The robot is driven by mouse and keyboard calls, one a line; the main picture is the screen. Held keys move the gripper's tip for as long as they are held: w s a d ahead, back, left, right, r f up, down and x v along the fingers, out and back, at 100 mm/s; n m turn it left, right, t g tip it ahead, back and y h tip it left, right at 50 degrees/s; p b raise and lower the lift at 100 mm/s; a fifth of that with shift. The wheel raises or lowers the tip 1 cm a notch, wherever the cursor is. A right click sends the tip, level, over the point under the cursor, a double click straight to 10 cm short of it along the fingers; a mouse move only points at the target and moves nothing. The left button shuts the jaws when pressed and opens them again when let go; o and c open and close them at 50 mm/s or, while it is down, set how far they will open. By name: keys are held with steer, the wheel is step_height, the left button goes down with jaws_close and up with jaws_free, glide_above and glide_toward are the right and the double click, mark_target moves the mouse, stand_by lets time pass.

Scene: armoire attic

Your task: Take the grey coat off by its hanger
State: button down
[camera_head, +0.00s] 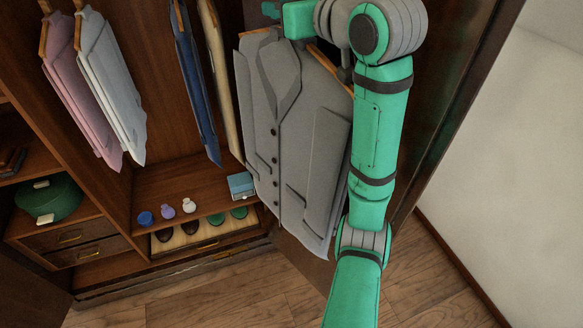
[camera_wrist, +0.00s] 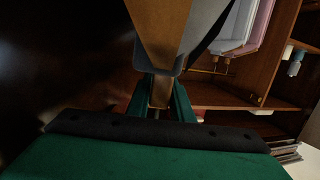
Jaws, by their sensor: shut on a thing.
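The grey coat (camera_head: 290,130) hangs upright and buttoned at the right side of the armoire, in front of its dark door panel. Its wooden hanger (camera_head: 335,72) shows at the shoulder in the head view. In the wrist view, the hanger (camera_wrist: 160,20) rises between my fingers, with part of the grey coat (camera_wrist: 204,20) beside it. My gripper (camera_wrist: 160,97) is shut on the hanger. In the head view, the top of the hanger and my fingertips are at the upper edge and cannot be seen clearly.
A cream garment (camera_head: 220,75) and a blue one (camera_head: 195,80) hang just left of the coat. White (camera_head: 112,85) and pink (camera_head: 80,90) garments hang farther left. A blue box (camera_head: 241,185) and small bottles stand on the shelf below. The wooden floor (camera_head: 220,300) in front is clear.

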steer(key=shift+w+d+f+v, duration=0.1)
steer(key=shift+d+f+v, duration=0.2)
steer(key=shift+v, duration=1.5)
steer(key=shift+w+d+f+v, duration=0.1)
steer(key=shift+d+f+v, duration=0.2)
steer(key=shift+v, duration=1.5)
steer(key=shift+w+d+f+v, duration=0.1)
steer(key=shift+d+f+v, duration=0.15)
steer(key=shift+v, duration=1.55)
